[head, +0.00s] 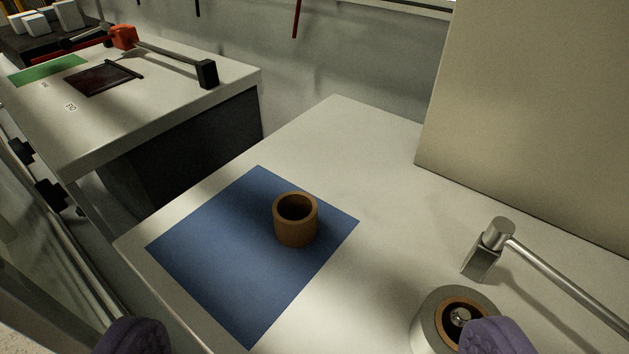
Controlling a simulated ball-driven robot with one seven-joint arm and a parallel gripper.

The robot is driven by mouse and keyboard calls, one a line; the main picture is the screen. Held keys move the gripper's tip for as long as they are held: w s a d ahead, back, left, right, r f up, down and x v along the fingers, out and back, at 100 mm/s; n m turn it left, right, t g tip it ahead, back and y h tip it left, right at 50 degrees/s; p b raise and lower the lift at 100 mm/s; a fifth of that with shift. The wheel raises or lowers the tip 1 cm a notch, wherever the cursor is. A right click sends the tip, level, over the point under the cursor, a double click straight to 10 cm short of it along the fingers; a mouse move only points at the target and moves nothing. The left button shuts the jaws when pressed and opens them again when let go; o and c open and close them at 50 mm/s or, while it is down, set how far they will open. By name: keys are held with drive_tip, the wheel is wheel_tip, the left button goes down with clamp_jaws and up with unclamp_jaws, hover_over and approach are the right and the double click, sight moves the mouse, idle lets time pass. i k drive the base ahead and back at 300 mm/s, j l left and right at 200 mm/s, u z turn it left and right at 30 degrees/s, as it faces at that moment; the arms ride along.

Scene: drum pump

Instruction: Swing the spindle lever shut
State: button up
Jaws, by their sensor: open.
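A metal lever (565,281) is at the right. Its round rod runs from a cylindrical hub on a small block (483,261) down to the right and out of the picture, so its far end is hidden. Below the block is a round grey housing (427,318) with a brown ring and a shiny metal end inside, partly covered by my right finger. My gripper (315,337) is open and shows as two purple fingertips, wide apart at the bottom edge. Nothing is between the tips. The right tip overlaps the housing in view; I cannot tell whether they touch.
A brown hollow bushing (295,231) stands upright on a blue mat (207,247) on the pale bench (340,135). A tall beige panel (540,110) rises at the back right. Beyond a gap at left, another bench (150,110) carries a red and black lever (165,52).

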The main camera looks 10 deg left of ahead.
sight(498, 234)
drive_tip(key=k+j, duration=0.25)
drive_tip(key=j, duration=0.15)
drive_tip(key=k+j, duration=0.5)
drive_tip(key=j, duration=0.25)
